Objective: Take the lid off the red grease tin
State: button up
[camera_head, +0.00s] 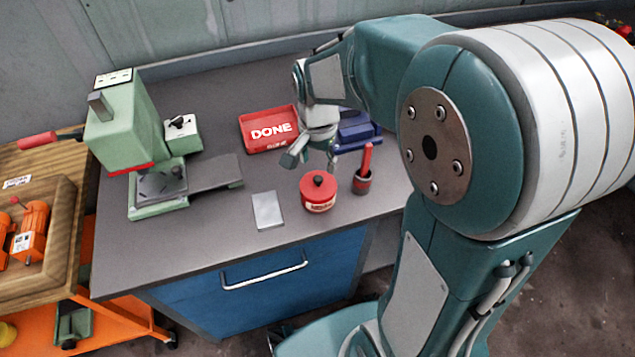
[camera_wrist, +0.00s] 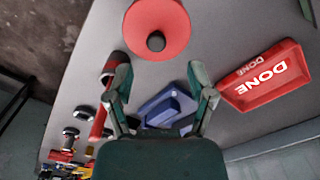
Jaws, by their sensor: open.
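The red grease tin (camera_head: 319,200) stands upright near the front edge of the bench, with its red lid (camera_head: 319,186) on and a black knob on top. In the wrist view the lid (camera_wrist: 176,22) shows from above at the top of the picture, its dark knob (camera_wrist: 156,41) near its lower edge. My gripper (camera_head: 309,160) is open and empty, above and a little behind the tin in the head view. In the wrist view its two fingers (camera_wrist: 160,82) are spread apart, with the tin beyond the tips. I see no contact.
A green press (camera_head: 130,130) stands on the left.

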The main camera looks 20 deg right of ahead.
aim_at(318, 178)
jog(key=f, duration=0.5)
jog(key=shift+s+f, duration=0.25)
jog(key=shift+f, duration=0.05)
grip_shut()
